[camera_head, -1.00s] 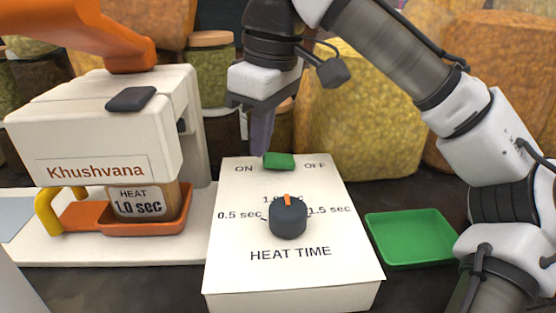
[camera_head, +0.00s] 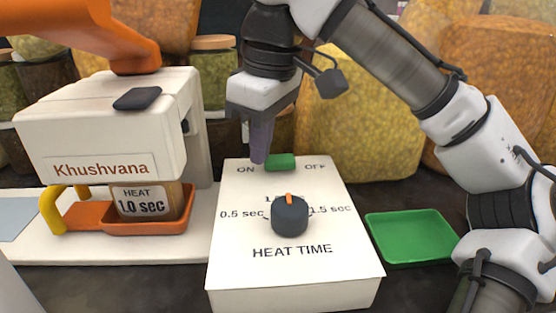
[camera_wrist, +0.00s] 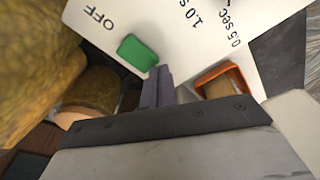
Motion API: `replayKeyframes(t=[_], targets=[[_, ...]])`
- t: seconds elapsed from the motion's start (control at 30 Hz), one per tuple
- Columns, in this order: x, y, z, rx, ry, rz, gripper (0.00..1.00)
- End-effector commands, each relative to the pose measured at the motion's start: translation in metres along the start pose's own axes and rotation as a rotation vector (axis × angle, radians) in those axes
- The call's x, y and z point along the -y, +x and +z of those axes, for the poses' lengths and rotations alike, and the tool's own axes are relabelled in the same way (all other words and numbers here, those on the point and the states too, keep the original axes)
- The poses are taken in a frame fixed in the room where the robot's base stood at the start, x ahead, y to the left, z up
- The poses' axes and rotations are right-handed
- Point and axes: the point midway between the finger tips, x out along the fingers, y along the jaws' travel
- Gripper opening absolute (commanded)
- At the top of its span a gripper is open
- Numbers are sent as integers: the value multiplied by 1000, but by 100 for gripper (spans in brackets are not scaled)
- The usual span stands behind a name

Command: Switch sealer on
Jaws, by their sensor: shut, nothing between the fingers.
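The sealer's white control box (camera_head: 232,255) stands in the middle of the head view. A green switch (camera_head: 281,162) sits at its back between the words ON and OFF, nearer the middle. A dark knob (camera_head: 290,216) with an orange pointer aims at 1.0 sec. My gripper (camera_head: 259,160) is shut and empty, pointing down just left of the green switch, near the ON label.
A green tray (camera_head: 408,238) lies right of the box. An orange tray (camera_head: 150,222) sits under the sealer body, next to a yellow handle (camera_head: 50,210). Large jars and yellow sacks (camera_head: 365,110) stand behind the box.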

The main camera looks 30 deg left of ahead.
Motion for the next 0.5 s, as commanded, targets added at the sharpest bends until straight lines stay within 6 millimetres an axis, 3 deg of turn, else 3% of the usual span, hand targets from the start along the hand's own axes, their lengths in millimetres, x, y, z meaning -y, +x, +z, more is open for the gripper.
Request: replayKeyframes(t=[0.03, 0.13, 0.5], targets=[[-2, 11, 2, -3, 0, -14, 0], [-2, 9, 1, -3, 0, -14, 0], [-2, -20, -3, -3, 0, -11, 0]])
